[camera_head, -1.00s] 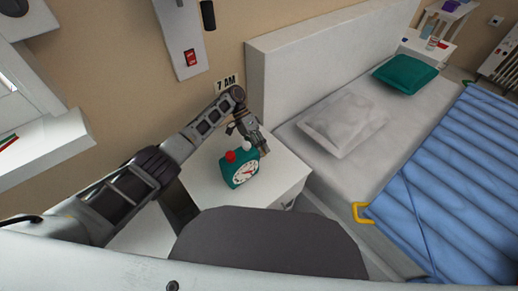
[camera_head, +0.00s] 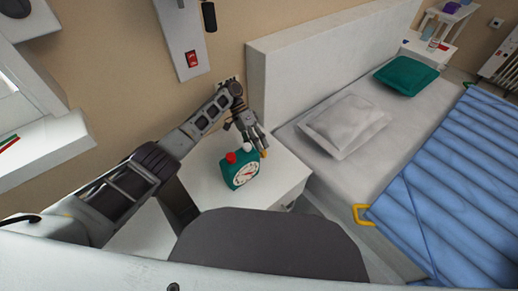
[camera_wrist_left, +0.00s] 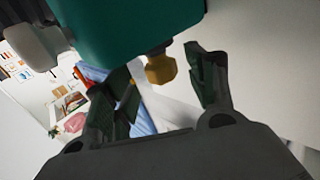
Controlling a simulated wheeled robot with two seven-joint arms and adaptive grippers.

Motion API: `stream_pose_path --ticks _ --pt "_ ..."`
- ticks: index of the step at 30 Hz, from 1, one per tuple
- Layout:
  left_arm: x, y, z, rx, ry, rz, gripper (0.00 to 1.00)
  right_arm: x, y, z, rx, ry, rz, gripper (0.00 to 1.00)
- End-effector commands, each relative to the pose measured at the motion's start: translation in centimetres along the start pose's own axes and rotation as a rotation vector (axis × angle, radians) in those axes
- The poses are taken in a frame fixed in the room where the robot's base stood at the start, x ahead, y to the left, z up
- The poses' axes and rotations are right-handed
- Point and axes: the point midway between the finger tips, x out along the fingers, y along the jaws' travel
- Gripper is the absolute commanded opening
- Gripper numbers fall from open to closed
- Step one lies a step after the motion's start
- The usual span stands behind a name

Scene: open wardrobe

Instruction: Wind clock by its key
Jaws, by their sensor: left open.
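The teal clock (camera_head: 239,168) with a white dial and a red top piece stands on the white bedside cabinet (camera_head: 287,182). Its dial faces the front. A brass-yellow key (camera_head: 264,153) shows at its right side. My left gripper (camera_head: 257,143) is behind and right of the clock, close to the key. In the left wrist view, the clock's teal body (camera_wrist_left: 125,25) fills the top, and the key (camera_wrist_left: 160,69) sticks out toward the gap between my two spread, empty fingers (camera_wrist_left: 160,90). I cannot tell whether a finger touches it. My right gripper is not in view.
The bed's grey pillow (camera_head: 345,122) and white headboard (camera_head: 325,45) are right of and behind the cabinet. A wall panel with a red switch (camera_head: 191,58) is above. A grey rounded chair back (camera_head: 270,240) stands in front. Bare cabinet top lies right of the clock.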

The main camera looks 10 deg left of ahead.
Motion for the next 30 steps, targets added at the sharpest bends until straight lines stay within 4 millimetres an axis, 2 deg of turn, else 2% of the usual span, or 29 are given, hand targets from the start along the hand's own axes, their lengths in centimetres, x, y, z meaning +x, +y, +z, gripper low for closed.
stream_pose_path --ticks 6,12,30 --pt "-2.9 0.0 0.0 0.0 0.002 0.0 0.56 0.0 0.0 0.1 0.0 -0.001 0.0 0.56" --pt "-4.5 -0.1 0.0 -0.001 -0.001 0.0 0.56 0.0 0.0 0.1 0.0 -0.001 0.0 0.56" --pt "-5.2 0.1 0.0 0.0 0.0 0.0 0.56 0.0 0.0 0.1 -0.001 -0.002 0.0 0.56"
